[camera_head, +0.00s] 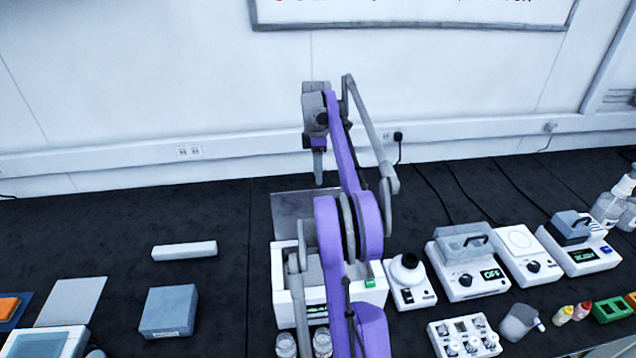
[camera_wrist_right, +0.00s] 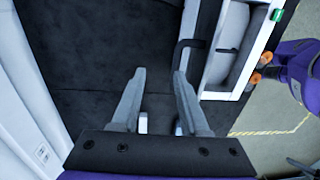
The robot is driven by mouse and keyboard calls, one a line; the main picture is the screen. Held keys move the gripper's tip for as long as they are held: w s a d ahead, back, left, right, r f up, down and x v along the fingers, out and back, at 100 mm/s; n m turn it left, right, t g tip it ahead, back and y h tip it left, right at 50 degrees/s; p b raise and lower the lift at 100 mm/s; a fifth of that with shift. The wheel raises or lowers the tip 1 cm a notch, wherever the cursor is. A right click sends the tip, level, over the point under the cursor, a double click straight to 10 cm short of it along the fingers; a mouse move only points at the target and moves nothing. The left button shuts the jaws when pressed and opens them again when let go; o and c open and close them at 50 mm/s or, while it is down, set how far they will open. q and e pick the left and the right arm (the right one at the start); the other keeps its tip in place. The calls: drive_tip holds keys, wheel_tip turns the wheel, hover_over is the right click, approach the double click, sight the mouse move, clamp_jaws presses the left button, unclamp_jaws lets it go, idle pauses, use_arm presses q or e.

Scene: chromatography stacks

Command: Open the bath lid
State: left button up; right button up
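The bath (camera_head: 284,302) is a white box with a green display, in the middle of the bench, partly hidden by my right arm. Its grey lid (camera_head: 290,207) stands raised at the back edge, and the bath's inside is partly visible. In the right wrist view the lid (camera_wrist_right: 208,38) shows nearly edge-on, with a dark handle (camera_wrist_right: 184,52) sticking out from it. My right gripper (camera_head: 319,178) is above and behind the bath. In the wrist view its fingers (camera_wrist_right: 157,75) are apart with nothing between them; the handle is close to the right finger's tip. My left gripper is not in view.
A white device with a round top (camera_head: 406,270) and a device with a clear lid (camera_head: 465,242) stand right of the bath. A grey block (camera_head: 169,311) and a white bar (camera_head: 184,250) lie left. Bottles (camera_head: 286,344) stand in front. The bench behind is clear up to the wall.

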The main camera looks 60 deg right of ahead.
drive_tip(key=shift+w+r+p, duration=0.1)
drive_tip(key=shift+r+p, duration=0.25)
drive_tip(key=shift+r, duration=2.45)
drive_tip(key=w+a+f+m+t+h, duration=0.1)
drive_tip(key=w+a+m, duration=0.15)
drive_tip(key=a, duration=1.15)
drive_tip(key=w+a+m+t+h, duration=0.1)
drive_tip(key=w+a, duration=0.2)
drive_tip(key=a, duration=1)
drive_tip(key=s+a+f+m+t, duration=0.1)
drive_tip(key=s+a+f, duration=0.3)
drive_tip(key=a, duration=0.3)
drive_tip(key=s+a+f+m+t+y, duration=0.1)
drive_tip(key=s+a+f+m+t, duration=0.1)
drive_tip(key=s+a+f, duration=0.2)
drive_tip(key=s+a+f+m+t, duration=0.1)
drive_tip(key=s+a+f, duration=0.4)
drive_tip(key=a, duration=0.6)
drive_tip(key=shift+f+t, duration=0.3)
